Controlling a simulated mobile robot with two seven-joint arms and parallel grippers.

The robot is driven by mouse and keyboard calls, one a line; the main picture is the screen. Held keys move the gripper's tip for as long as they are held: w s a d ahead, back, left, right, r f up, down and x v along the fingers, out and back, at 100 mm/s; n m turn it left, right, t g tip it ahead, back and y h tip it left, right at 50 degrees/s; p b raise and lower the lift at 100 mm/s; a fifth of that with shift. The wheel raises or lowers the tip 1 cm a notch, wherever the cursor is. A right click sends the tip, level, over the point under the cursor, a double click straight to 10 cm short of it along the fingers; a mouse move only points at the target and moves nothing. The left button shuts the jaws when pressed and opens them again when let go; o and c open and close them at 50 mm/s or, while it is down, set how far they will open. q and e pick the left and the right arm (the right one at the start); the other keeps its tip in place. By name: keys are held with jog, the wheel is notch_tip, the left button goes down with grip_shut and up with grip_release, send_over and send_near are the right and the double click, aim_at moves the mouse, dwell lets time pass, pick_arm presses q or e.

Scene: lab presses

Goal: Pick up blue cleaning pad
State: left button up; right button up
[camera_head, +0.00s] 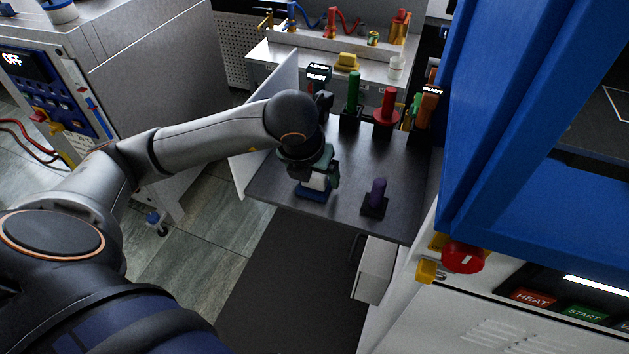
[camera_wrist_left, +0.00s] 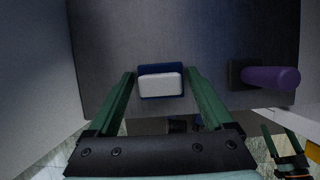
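The blue cleaning pad (camera_head: 313,194) has a blue base and a white block-shaped top. It sits on the dark grey tabletop near its front left edge and also shows in the left wrist view (camera_wrist_left: 160,80). My left gripper (camera_head: 318,182) is right over the pad, pointing down. In the left wrist view its green fingers (camera_wrist_left: 161,76) are spread, one on each side of the pad, with small gaps visible. My left gripper hides part of the pad in the head view. My right gripper (camera_wrist_left: 284,138) shows small at the lower right of the wrist view, its fingers apart and empty.
A purple-handled tool (camera_head: 377,194) stands to the right of the pad. Green (camera_head: 353,97) and red (camera_head: 386,109) handled tools stand behind. A blue press frame (camera_head: 500,120) rises close on the right. A white side panel (camera_head: 262,120) borders the tabletop's left.

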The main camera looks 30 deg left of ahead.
aim_at(317, 177)
pick_arm(q)
jog(key=c, duration=1)
jog(key=shift+r, duration=0.1)
jog(key=shift+r, duration=0.2)
jog(key=r, duration=0.2)
jog(key=d+r, duration=0.1)
jog(key=r, duration=0.1)
jog(key=shift+s+b, duration=0.3)
jog(key=shift+s+d+r+p, duration=0.25)
jog(key=shift+s+d+r, duration=1.2)
jog(key=shift+s, duration=0.15)
jog(key=shift+s+d+r+p, duration=0.3)
jog(key=shift+s+d+r, duration=1.1)
jog(key=shift+s, duration=0.25)
jog(key=shift+s+d+r+p, duration=0.25)
jog(key=shift+s+d+r, duration=1.15)
jog(key=shift+s, duration=0.2)
